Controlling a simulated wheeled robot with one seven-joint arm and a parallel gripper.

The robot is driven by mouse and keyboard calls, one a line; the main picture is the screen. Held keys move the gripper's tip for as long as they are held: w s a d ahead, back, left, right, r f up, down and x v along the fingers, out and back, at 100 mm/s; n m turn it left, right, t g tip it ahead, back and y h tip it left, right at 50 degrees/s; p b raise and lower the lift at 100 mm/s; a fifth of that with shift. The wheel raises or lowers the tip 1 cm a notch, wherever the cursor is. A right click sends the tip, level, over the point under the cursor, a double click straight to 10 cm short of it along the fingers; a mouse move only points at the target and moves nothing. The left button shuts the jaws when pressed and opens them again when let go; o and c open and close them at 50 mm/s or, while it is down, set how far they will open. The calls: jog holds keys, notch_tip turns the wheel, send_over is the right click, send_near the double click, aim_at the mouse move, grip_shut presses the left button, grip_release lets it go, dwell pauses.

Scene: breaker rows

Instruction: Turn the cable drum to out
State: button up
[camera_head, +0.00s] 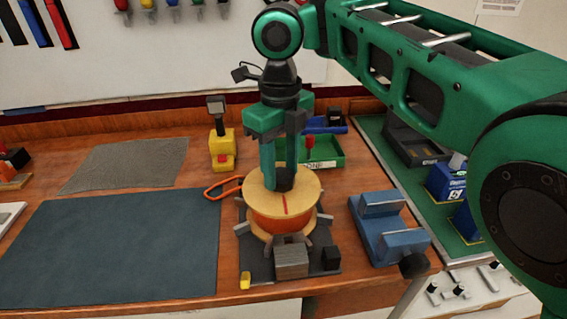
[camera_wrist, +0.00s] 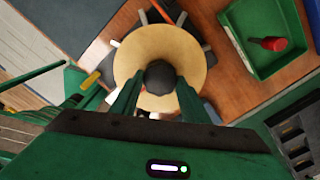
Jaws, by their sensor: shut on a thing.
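The cable drum (camera_head: 260,197) stands upright in a dark holder with grey arms, its round pale wooden flange on top and orange cable wound below. A red line runs on the flange towards the front. In the wrist view the drum (camera_wrist: 130,60) shows from above, with a dark round knob (camera_wrist: 160,74) at its centre. My gripper (camera_head: 283,182) points down from above, shut on this knob, with one finger on each side in the wrist view. An orange cable end (camera_head: 222,190) sticks out at the left. No "out" label can be read.
A blue vise-like fixture (camera_head: 390,232) stands close at the right, and a yellow device (camera_head: 222,150) behind left. A green tray (camera_head: 325,152) with a red-handled thing lies behind. A grey block (camera_head: 291,262) sits in front. The dark mat (camera_head: 110,250) at left is clear.

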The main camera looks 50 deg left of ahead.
jog(key=shift+w+r, duration=0.25)
jog(key=shift+w, duration=0.25)
jog(key=o, duration=1.5)
jog(key=shift+s+f, duration=0.1)
jog(key=shift+s, duration=0.05)
jog(key=shift+s, duration=0.1)
jog(key=shift+r, duration=5.4)
jog(key=shift+w, duration=0.2)
